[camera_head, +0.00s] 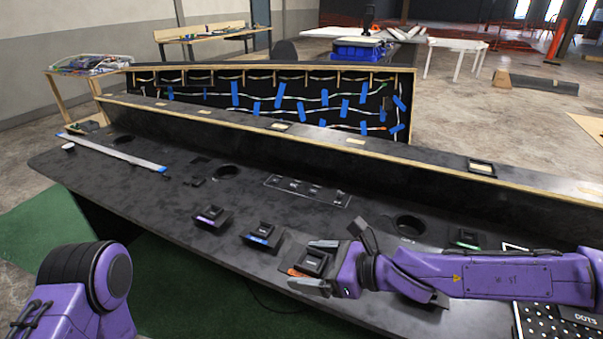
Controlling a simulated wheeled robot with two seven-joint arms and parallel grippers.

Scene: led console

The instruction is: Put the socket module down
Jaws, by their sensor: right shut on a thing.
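The socket module (314,262) is a small black box with an orange strip near its lower left side. It is between the fingers of my right gripper (315,265), which is shut on it at the front edge of the dark console (180,187). Part of the module is hidden by the fingers. I cannot tell whether its underside touches the console top. My left arm shows only as a purple link at the lower left; its gripper is out of view.
Similar black modules, one with a blue label (263,235) and one with a purple label (212,216), stand left of my right gripper. A round hole (408,226) lies behind my right arm. A long light strip (115,152) lies at the left. The console's middle is mostly clear.

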